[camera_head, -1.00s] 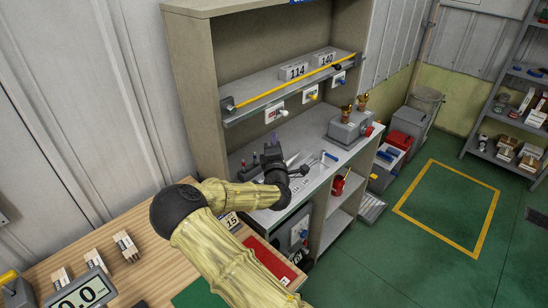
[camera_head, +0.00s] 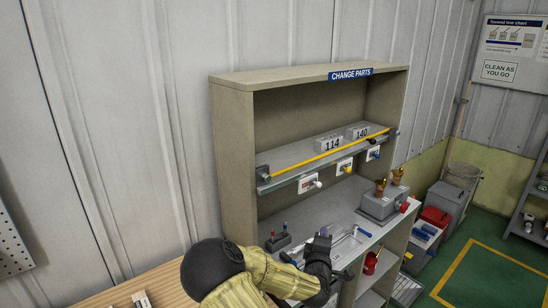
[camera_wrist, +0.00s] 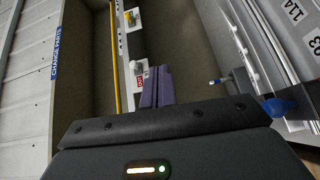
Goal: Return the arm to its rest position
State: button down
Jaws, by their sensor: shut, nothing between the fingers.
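My gripper (camera_head: 322,238) is in front of the lower shelf of the change-parts cabinet, at the bottom middle of the head view. In the wrist view its purple-grey fingers (camera_wrist: 156,88) are together with nothing between them. The arm comes in from the bottom of the head view, bent at a dark joint. The gripper's fingertips are small in the head view, and I cannot tell there whether they touch anything.
The cabinet (camera_head: 232,125) holds blocks marked 114 (camera_head: 328,145) and 140 (camera_head: 358,132) behind a yellow bar (camera_head: 325,155). A grey box (camera_head: 380,206) with brass parts stands on the lower shelf. A wooden bench (camera_head: 165,285) is at lower left.

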jog(key=s+d+f+m+g+y, duration=0.1)
jog(key=s+d+f+m+g, duration=0.2)
jog(key=s+f+m+g, duration=0.5)
jog(key=s+a+r+m+g+y, duration=0.2)
jog(key=s+a+r+m+g, duration=0.1)
jog(key=s, duration=0.7)
jog(key=s+a+r+m+g+y, duration=0.2)
jog(key=s+a+r+g, duration=0.1)
jog(key=s, duration=0.8)
jog(key=shift+s+r+m+y, duration=0.15)
jog(key=shift+r+m+y, duration=0.2)
jog(key=shift+r, duration=0.5)
jog(key=shift+a, duration=0.1)
